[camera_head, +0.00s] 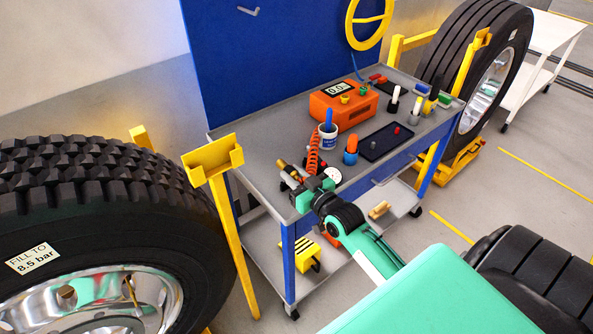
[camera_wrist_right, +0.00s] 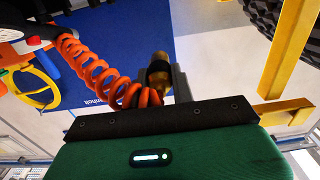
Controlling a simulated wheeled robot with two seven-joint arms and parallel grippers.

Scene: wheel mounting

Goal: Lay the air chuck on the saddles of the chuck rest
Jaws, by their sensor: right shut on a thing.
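My right gripper (camera_head: 298,181) is over the near left corner of the grey-topped cart. It is shut on the air chuck, whose brass end (camera_head: 282,164) sticks out beyond the fingers. In the right wrist view the brass air chuck (camera_wrist_right: 158,72) has a black band and stands between the grey fingers (camera_wrist_right: 168,84). An orange coiled hose (camera_head: 314,154) rises beside the gripper; it also shows in the wrist view (camera_wrist_right: 95,72). I cannot make out the chuck rest or its saddles for certain; the gripper may hide them. My left gripper is not in view.
The cart top (camera_head: 262,142) carries an orange box (camera_head: 343,104), a white tub (camera_head: 328,137), a dark tray (camera_head: 385,142) and several small items. A blue board (camera_head: 270,60) stands behind. A yellow post (camera_head: 223,195) and a big tyre (camera_head: 95,200) stand left of the gripper.

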